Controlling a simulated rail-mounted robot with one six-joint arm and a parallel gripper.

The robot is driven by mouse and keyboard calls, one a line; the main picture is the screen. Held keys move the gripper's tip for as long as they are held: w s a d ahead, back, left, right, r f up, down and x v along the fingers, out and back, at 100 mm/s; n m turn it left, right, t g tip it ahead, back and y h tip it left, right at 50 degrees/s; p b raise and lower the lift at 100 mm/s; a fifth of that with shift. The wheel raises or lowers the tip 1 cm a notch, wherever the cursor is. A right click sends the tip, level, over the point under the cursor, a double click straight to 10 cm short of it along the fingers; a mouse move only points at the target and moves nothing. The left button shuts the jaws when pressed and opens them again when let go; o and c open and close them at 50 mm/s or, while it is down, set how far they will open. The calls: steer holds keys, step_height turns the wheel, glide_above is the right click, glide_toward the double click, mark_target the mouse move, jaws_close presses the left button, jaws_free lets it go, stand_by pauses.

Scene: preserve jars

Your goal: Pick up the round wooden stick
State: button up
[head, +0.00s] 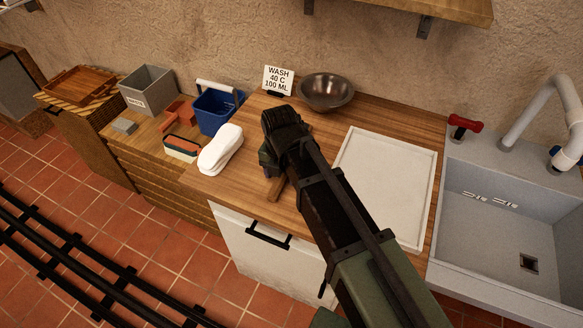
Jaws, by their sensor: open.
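A short length of brown wood (276,189) shows on the wooden counter, just below my gripper. It looks like one end of the round wooden stick; the rest is hidden behind my gripper and arm. My gripper (268,162) is over the counter, right of the folded white cloth and left of the white tray. Its fingers are dark and mostly hidden by my own arm. I cannot tell whether they touch the wood.
The white cloth (220,149) lies at the counter's left edge. A metal bowl (326,92) and a wash sign (278,80) stand behind. A white tray (388,150) and a sink (500,225) are right. A blue bucket (214,112) and grey bin (148,90) stand left.

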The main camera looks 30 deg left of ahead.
steer(key=shift+f, duration=0.25)
steer(key=shift+c, duration=0.2)
steer(key=c, duration=1)
steer(key=shift+o, duration=0.2)
step_height(320, 180, up, 20)
steer(key=p, duration=2)
